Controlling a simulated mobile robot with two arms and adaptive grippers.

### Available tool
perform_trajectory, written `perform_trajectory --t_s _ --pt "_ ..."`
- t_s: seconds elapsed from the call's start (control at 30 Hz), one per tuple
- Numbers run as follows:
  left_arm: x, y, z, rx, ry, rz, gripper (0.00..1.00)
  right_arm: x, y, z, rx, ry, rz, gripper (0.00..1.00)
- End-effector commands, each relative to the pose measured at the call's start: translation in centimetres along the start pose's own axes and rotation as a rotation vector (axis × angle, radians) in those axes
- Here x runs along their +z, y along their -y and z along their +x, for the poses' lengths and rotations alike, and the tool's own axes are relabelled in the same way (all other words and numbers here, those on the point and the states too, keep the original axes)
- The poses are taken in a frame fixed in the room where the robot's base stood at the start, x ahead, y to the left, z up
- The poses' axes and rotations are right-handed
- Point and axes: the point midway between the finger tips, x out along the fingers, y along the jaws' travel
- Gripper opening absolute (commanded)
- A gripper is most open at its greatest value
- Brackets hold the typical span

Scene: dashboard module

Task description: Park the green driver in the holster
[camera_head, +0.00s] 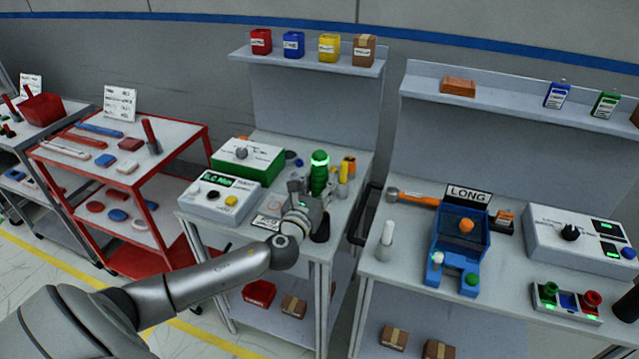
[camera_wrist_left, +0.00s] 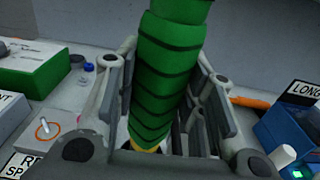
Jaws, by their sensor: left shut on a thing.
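The green driver (camera_head: 319,178) stands roughly upright at the front of the middle workbench, its top glowing green. My left gripper (camera_head: 308,197) is shut on it. In the left wrist view the driver's ribbed green grip (camera_wrist_left: 168,75) leans slightly between the fingers, with a bit of yellow at its lower end. The driver's lower end is hidden by the gripper. A dark, cone-like thing (camera_head: 321,229) is just right of the gripper; I cannot tell whether it is the holster. My right gripper is not in view.
A white control box (camera_head: 215,203) and a green-and-white box (camera_head: 250,160) stand left of the gripper. A yellow-handled thing (camera_head: 343,173) is close behind at the right. The right bench holds a blue fixture (camera_head: 445,262) and a white cylinder (camera_head: 387,236). A gap separates the benches.

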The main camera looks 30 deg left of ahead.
Motion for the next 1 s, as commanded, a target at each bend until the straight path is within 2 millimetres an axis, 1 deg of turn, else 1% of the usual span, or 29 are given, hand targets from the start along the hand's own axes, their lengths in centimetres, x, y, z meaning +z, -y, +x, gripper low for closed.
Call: perform_trajectory --t_s 0.17,0.2,0.37,0.6,0.77,0.87,1.0 --pt "-0.1 0.0 0.1 0.000 0.004 0.000 0.00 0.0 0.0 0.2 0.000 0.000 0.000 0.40" --pt "0.0 0.0 0.1 0.000 0.004 0.000 0.41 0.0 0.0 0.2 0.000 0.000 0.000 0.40" --pt "-0.1 0.0 0.0 0.000 0.003 0.000 0.61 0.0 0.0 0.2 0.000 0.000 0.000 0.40" --pt "-0.2 0.0 0.0 0.000 0.001 0.000 0.62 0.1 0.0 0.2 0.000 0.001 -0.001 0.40" --pt "-0.4 0.0 -0.5 -0.001 -0.004 0.000 0.62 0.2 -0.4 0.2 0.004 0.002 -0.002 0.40" --pt "-0.5 0.0 -1.5 -0.002 -0.004 0.000 0.62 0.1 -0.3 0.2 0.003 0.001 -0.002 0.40" --pt "-0.5 0.0 -4.0 -0.003 -0.005 0.000 0.62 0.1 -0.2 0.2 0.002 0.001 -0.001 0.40"
